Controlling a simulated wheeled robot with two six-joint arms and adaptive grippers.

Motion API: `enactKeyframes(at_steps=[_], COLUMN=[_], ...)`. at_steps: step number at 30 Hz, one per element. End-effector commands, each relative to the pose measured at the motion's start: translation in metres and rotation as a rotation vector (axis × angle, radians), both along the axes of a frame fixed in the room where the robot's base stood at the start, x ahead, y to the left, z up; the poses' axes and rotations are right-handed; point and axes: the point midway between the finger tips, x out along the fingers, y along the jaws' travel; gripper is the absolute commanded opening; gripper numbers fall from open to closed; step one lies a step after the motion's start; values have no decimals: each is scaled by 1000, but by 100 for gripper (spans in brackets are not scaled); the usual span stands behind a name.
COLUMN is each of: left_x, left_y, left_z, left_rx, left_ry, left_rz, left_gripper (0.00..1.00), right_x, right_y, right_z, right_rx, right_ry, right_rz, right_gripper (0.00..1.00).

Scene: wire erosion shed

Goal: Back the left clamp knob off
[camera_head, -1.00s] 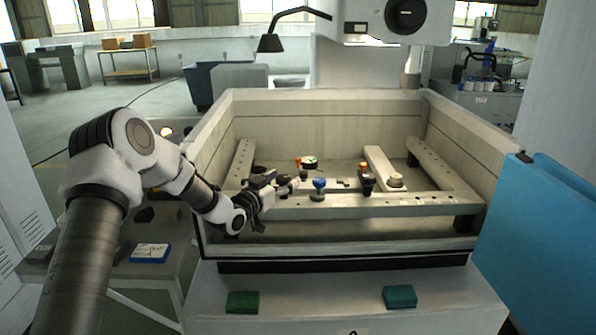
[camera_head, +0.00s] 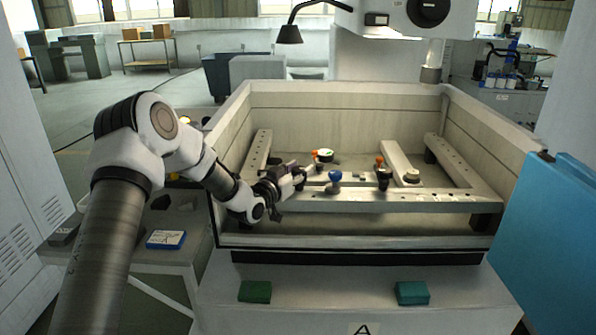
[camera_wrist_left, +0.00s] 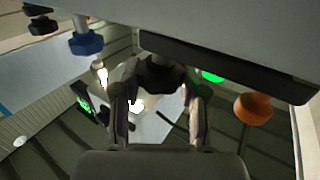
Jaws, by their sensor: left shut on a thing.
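My left gripper (camera_head: 299,176) reaches over the left wall of the machine tank to the left end of the front rail. In the left wrist view, its two fingers (camera_wrist_left: 159,108) close around a dark lobed knob (camera_wrist_left: 160,73), the left clamp knob, under a dark bar. The fingers hide most of this knob in the head view. A blue knob (camera_head: 335,177) stands on the rail just right of the gripper, and it also shows in the left wrist view (camera_wrist_left: 87,44). My right gripper is out of view.
An orange knob (camera_wrist_left: 252,108) and a black knob (camera_wrist_left: 42,24) are near the gripper. The tank's front rail (camera_head: 430,200) continues right. A blue panel (camera_head: 545,230) stands at the right. Green blocks (camera_head: 255,291) lie on the front ledge.

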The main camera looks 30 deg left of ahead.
Motion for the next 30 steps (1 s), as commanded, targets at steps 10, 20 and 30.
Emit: enactKeyframes(at_steps=[10,20,30], left_x=[0,1,1], left_y=[-3,-3,-3], left_z=[-4,-2,-1], left_rx=[1,3,-2], left_ry=[4,3,2], left_rz=[220,529,852], left_gripper=[7,7,7], right_x=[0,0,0], right_y=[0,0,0], right_z=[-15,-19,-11], right_rx=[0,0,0], right_ry=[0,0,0], right_rz=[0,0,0], right_gripper=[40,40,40])
